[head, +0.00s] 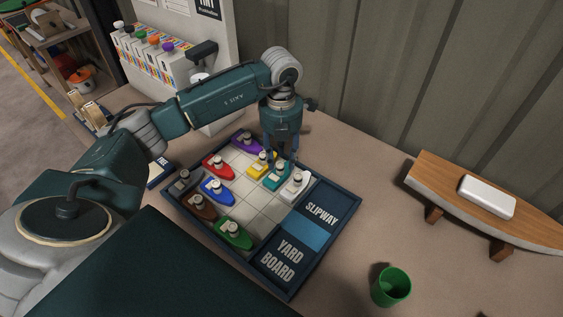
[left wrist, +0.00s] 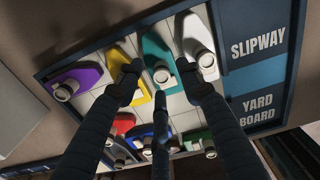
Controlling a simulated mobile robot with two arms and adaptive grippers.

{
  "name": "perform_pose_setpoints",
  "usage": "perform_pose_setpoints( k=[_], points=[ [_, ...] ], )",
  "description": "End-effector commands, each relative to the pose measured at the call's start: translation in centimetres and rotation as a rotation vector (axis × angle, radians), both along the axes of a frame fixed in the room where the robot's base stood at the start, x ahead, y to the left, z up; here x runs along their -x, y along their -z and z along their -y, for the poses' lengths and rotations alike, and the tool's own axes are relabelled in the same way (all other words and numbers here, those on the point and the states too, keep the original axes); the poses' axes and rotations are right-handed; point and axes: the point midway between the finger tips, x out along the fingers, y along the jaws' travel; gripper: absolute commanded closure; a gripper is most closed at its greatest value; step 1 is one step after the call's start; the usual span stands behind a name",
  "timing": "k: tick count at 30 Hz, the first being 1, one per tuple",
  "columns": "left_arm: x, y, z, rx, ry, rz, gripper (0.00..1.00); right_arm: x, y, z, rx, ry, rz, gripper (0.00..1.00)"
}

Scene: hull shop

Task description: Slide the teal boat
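The teal boat (head: 275,178) sits on the yard board (head: 263,206) between the yellow boat (head: 258,170) and the white boat (head: 296,185). My left gripper (head: 283,160) points down just above the teal boat. In the left wrist view the teal boat (left wrist: 157,48) shows between the spread fingers of that gripper (left wrist: 160,84), with its pale funnel between the tips. The gripper is open, and I cannot tell whether any finger touches the boat. My right gripper is out of view.
Purple, red, blue, brown, grey and green boats stand on the same board. The slipway label (head: 321,213) and a blue strip (head: 303,231) lie at its right side. A green cup (head: 391,287) and a wooden hull shelf (head: 455,203) are farther right, with clear tabletop between.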

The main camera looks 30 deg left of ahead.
Motion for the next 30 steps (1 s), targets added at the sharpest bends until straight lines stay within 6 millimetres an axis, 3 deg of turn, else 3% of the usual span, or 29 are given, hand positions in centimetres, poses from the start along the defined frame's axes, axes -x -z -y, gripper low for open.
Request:
perform_pose_setpoints(
  k=[6, 12, 18, 30],
  points=[
    [-0.2, -5.0, 0.1, 0.001, 0.002, 0.006, 0.63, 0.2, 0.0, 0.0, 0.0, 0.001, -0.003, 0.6],
    [-0.2, -8.0, 0.1, 0.0, 0.002, 0.005, 0.63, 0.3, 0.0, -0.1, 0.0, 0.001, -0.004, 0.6],
    [-0.1, -9.1, 0.1, 0.001, 0.002, 0.003, 0.63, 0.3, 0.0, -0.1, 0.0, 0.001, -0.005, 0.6],
    [-0.2, -9.1, 0.1, 0.001, 0.002, 0.003, 0.63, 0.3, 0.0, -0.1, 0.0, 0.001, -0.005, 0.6]
  ],
)
